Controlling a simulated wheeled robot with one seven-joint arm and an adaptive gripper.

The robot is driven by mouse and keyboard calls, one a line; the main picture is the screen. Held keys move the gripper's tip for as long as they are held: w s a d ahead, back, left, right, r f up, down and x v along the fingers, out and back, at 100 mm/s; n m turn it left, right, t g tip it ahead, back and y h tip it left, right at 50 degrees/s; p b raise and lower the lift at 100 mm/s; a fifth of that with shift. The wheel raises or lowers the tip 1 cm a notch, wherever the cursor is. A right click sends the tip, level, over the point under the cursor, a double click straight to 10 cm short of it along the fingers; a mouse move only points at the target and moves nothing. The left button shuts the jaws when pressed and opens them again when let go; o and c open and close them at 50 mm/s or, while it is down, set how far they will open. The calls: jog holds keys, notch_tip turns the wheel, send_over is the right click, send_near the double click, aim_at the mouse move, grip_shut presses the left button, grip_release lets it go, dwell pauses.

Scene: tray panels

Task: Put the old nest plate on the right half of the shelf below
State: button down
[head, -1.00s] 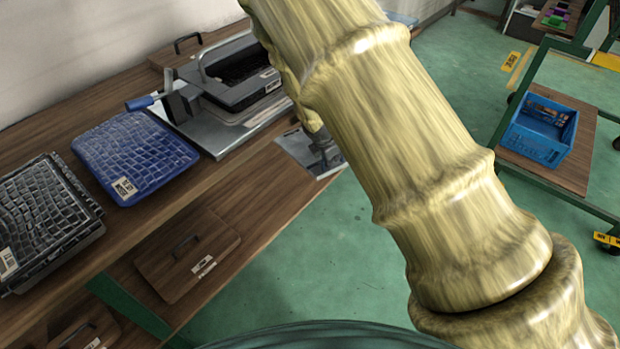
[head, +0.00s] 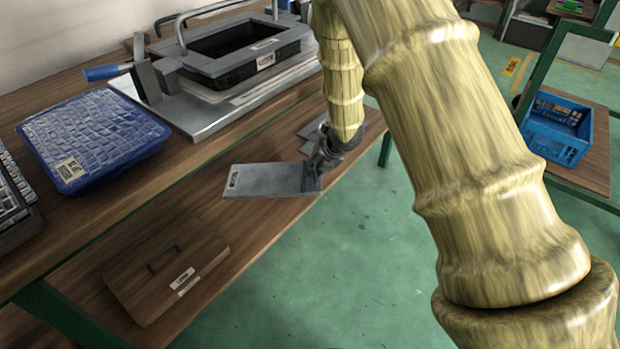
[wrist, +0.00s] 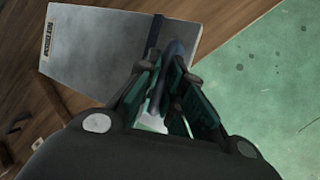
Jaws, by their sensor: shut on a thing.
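The nest plate, a flat grey sheet with a small label (head: 265,180), is held out to the left of my gripper (head: 318,165) in the head view. It appears above the lower wooden shelf (head: 215,222), near its front edge; the gap is hard to judge. In the wrist view the plate (wrist: 105,55) extends up and left from my gripper (wrist: 172,75), with a dark strip near the gripped end. My gripper is shut on that end. A wooden lid with a handle and label (head: 165,268) lies on the left part of the lower shelf.
The upper bench carries a blue textured tray (head: 90,140) and a metal fixture with a black frame (head: 245,55). A grey flat piece (head: 312,128) shows behind my gripper. Green floor (head: 350,260) lies in front. A blue crate (head: 555,128) stands on a rack at right.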

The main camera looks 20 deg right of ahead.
jog(key=shift+w+a+f+n+y+b, duration=0.15)
jog(key=shift+f+n+y+b, duration=0.1)
jog(key=shift+f+n+b, duration=0.25)
jog(key=shift+w+a+f+n+y+b, duration=0.15)
jog(key=shift+f+n+y+b, duration=0.15)
jog(key=shift+f+b, duration=0.25)
notch_tip(320, 180, down, 7)
jog(key=b, duration=0.5)
jog(key=shift+r+b, duration=0.2)
jog(key=shift+b, duration=0.1)
jog(key=shift+s+a+f+b, duration=0.1)
jog(key=shift+s+f+b, duration=0.05)
jog(key=shift+f+b, duration=0.35)
jog(key=shift+s+f+b, duration=0.15)
jog(key=shift+f+b, duration=0.1)
jog(key=shift+f, duration=0.35)
jog(key=c, duration=1.5)
grip_release()
jog(key=shift+f, duration=0.15)
jog(key=shift+o, duration=0.2)
